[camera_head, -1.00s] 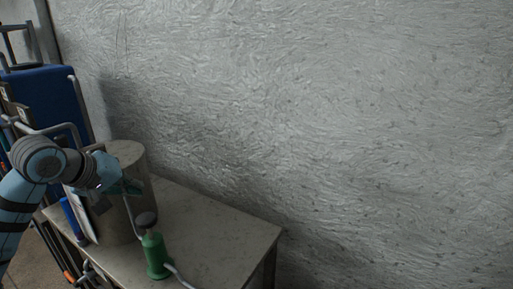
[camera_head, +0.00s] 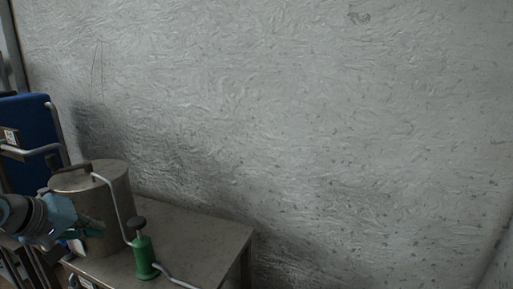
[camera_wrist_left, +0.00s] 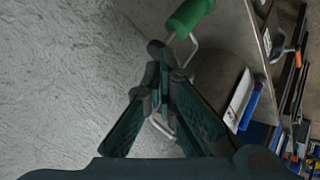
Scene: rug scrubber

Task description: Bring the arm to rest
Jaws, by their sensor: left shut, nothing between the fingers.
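My left arm comes in from the left in the camera_head view. Its gripper (camera_head: 98,231) is shut and empty in front of the grey cylindrical container (camera_head: 121,188). The fingers also show in the left wrist view (camera_wrist_left: 163,62), where their tips come together. Whether they touch the container cannot be told. My right gripper is not in view.
A green object (camera_head: 144,258) with a dark knob and bent metal rods stands on the grey table (camera_head: 205,237), right of the container. It also shows in the left wrist view (camera_wrist_left: 190,15). A blue panel (camera_head: 28,140) stands at the left. A rough grey wall (camera_head: 320,120) lies behind.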

